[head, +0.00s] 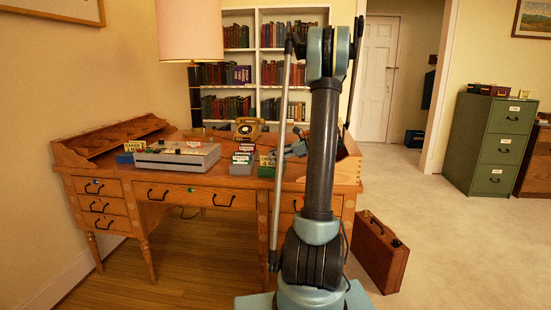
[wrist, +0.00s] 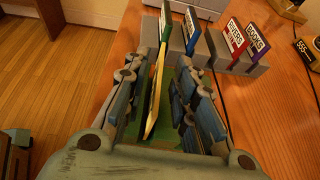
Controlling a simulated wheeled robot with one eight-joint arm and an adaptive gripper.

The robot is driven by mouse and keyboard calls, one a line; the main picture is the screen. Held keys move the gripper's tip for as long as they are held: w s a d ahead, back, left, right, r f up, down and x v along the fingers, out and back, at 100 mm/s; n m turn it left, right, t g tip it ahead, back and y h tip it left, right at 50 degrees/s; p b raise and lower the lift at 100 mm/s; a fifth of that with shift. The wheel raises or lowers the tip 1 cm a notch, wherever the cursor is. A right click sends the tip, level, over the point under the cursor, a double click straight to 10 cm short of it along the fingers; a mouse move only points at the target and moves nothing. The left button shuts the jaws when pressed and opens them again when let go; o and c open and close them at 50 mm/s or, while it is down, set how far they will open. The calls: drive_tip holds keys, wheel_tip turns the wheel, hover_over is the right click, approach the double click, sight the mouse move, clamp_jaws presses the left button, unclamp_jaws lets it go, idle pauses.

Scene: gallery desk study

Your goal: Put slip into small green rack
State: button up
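A thin yellow slip (wrist: 155,90) shows edge-on in the wrist view, between the two fingers of my gripper (wrist: 166,88). The slip is close to the left finger, and a gap shows on the right finger's side, so the fingers look open. Green surfaces of the small green rack (wrist: 190,143) show below and around the slip. The slip appears to stand upright in it; its lower edge is hard to see. In the head view the green rack (head: 266,171) is near the desk's front edge, with my gripper (head: 287,151) just right of it.
A grey rack (wrist: 214,58) with green, blue, red and purple cards stands close by. A brown briefcase (head: 380,255) stands on the floor at right.

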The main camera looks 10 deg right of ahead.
drive_tip(key=v, duration=1.2)
drive_tip(key=s+a+f+n+g+h, duration=0.1)
drive_tip(key=s+a+n+h, duration=0.2)
drive_tip(key=s+a+n, duration=0.5)
drive_tip(key=s+a+f+n+g+h, duration=0.25)
drive_tip(key=s+a, duration=0.45)
drive_tip(key=s, duration=0.4)
drive_tip(key=s+d+f+n+h, duration=0.1)
drive_tip(key=s+f+n+h, duration=0.1)
drive_tip(key=s, duration=0.4)
drive_tip(key=s+f+n+h, duration=0.2)
drive_tip(key=s+f+n, duration=0.3)
drive_tip(key=s+n, duration=0.1)
drive_tip(key=s+d+f+n+h, duration=0.1)
drive_tip(key=s+f+n+h, duration=0.2)
drive_tip(key=s, duration=0.5)
drive_tip(key=shift+s+d+f+n+t, duration=0.3)
drive_tip(key=shift+f+n+t, duration=0.2)
drive_tip(key=shift+f, duration=0.25)
